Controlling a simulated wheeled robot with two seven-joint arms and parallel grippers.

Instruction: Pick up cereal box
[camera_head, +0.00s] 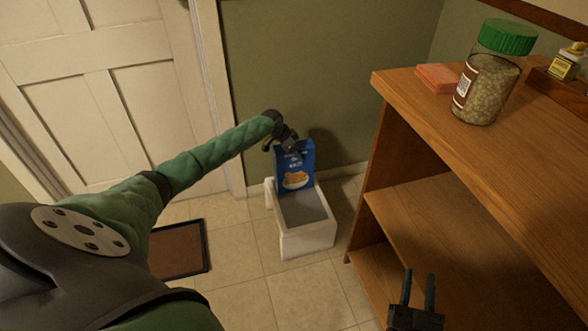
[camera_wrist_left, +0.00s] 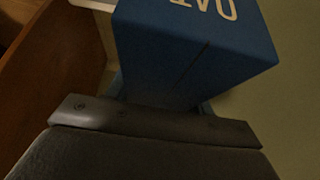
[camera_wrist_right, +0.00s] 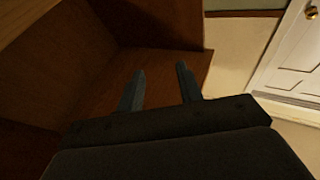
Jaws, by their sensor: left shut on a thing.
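The blue cereal box (camera_head: 294,168) stands nearly upright at the far end of the white bin, close to the green wall. My left gripper (camera_head: 287,148) is at the top of the box and is shut on it. In the left wrist view the blue box (camera_wrist_left: 190,45) fills the space in front of the gripper, with white letters on one face. The fingertips are hidden there. My right gripper (camera_head: 417,292) is open and empty beside the wooden shelf unit. Its two separated fingers also show in the right wrist view (camera_wrist_right: 160,85).
The white open bin (camera_head: 308,238) stands on the tiled floor. A wooden shelf unit (camera_head: 480,150) on the right carries a green-lidded jar (camera_head: 486,80), a pink sponge-like block (camera_head: 437,78) and a small yellow bottle (camera_head: 567,62). A brown mat (camera_head: 178,250) lies near the white door (camera_head: 120,80).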

